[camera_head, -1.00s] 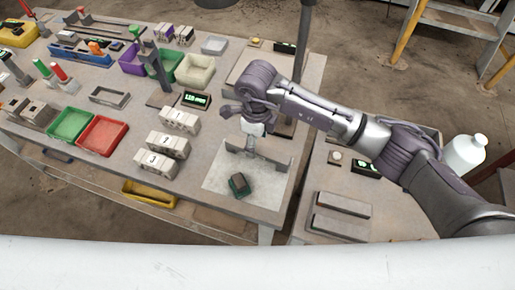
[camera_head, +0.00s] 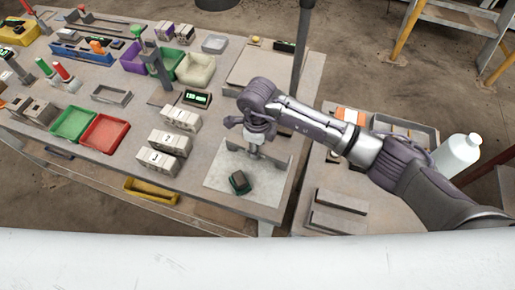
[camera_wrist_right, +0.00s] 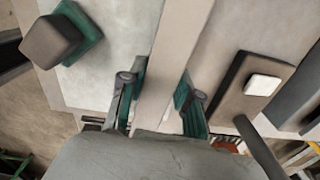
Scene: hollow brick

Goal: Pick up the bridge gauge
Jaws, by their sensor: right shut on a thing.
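The bridge gauge (camera_head: 276,158) is a long, flat grey bar standing over the pale square plate (camera_head: 218,186) at the front of the bench. My right gripper (camera_head: 255,152) reaches down onto its middle. In the right wrist view the bar (camera_wrist_right: 176,55) runs between the two green-padded fingers (camera_wrist_right: 160,108), which are shut on it. I cannot tell whether the gauge is clear of the plate. The arm hides part of it in the head view. My left gripper is not in view.
A dark block with a green base (camera_head: 239,183) lies on the plate in front of the gauge. Numbered grey blocks (camera_head: 170,142) and a small display (camera_head: 197,98) stand to the left. Red (camera_head: 105,134) and green trays lie further left. A white bottle (camera_head: 457,155) stands right.

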